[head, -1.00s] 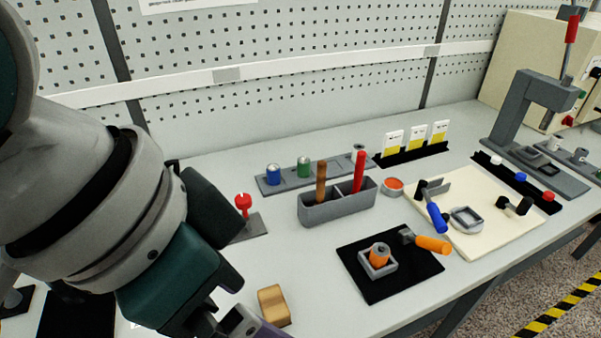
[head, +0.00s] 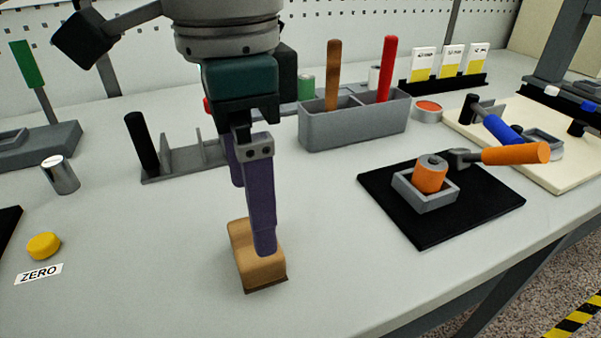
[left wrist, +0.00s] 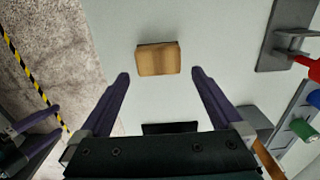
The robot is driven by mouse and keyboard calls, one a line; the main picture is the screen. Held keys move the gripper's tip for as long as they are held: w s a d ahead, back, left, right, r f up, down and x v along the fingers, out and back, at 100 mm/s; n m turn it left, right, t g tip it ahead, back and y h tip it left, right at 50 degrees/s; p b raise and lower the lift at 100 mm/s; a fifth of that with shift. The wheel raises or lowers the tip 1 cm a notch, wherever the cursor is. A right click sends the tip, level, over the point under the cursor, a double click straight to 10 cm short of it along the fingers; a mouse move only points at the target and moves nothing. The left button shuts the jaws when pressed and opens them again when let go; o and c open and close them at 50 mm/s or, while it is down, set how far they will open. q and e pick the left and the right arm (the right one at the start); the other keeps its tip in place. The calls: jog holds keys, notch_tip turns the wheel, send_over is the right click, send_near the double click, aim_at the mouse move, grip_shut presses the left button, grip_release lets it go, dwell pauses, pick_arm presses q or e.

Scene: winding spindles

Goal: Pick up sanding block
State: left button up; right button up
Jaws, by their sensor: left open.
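The sanding block, a tan block with a dark base (head: 258,268), lies on the pale bench top near its front in the head view. In the left wrist view the block (left wrist: 158,60) shows in line with the gap between my fingers, beyond the tips. My left gripper (head: 250,218) points down with its purple fingers open and empty. One finger overlaps the block in the head view; I cannot tell if it touches. The left gripper's parted fingers also show in the left wrist view (left wrist: 160,75). My right gripper (left wrist: 60,122) shows at that view's left edge, fingers apart.
A black mat (head: 450,225) with an orange part in a grey holder lies to the right. A grey two-slot bin (head: 350,130) and a grey rack (head: 185,160) stand behind. A yellow button (head: 43,245) is left. The bench around the block is clear.

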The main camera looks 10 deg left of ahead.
pick_arm(q)
jog(key=f, duration=0.3)
jog(key=f+b, duration=0.1)
jog(key=f, duration=0.2)
jog(key=shift+s+f, duration=0.2)
jog(key=shift+f, duration=0.15)
jog(key=shift+r, duration=0.1)
jog(key=c, duration=1.1)
notch_tip(320, 180, up, 20)
jog(key=p, duration=0.4)
